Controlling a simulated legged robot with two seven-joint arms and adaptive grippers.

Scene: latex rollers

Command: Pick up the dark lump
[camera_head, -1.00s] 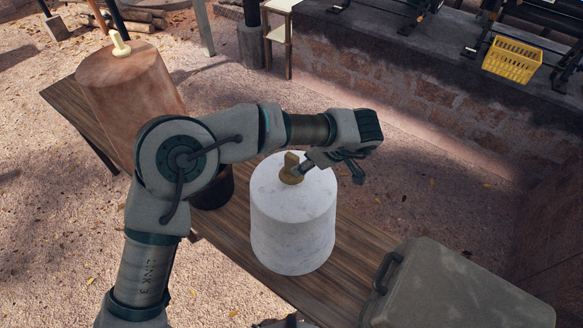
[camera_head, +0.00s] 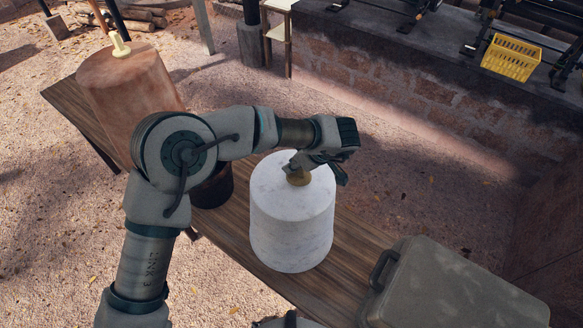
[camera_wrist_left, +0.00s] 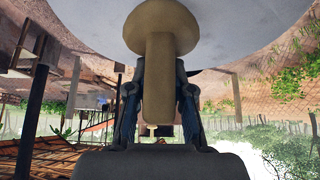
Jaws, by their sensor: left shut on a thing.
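The dark lump (camera_head: 298,179), tan-brown with a round flared base and an upright stem, stands on top of a white marble-like cylinder (camera_head: 290,235). My left gripper (camera_head: 297,164) reaches over the cylinder from the left and is shut on the stem. In the left wrist view the lump (camera_wrist_left: 158,85) sits between the two fingers (camera_wrist_left: 158,100), with its flared base against the white top. In the head view the gripper hides most of the stem. My right gripper is not in view.
A brown stump (camera_head: 130,90) with a pale lump (camera_head: 120,44) on it stands at the far left of the wooden bench (camera_head: 345,285). A dark pot (camera_head: 214,188) is behind my arm. A grey case (camera_head: 455,290) lies right of the cylinder. A yellow crate (camera_head: 511,59) is at the back right.

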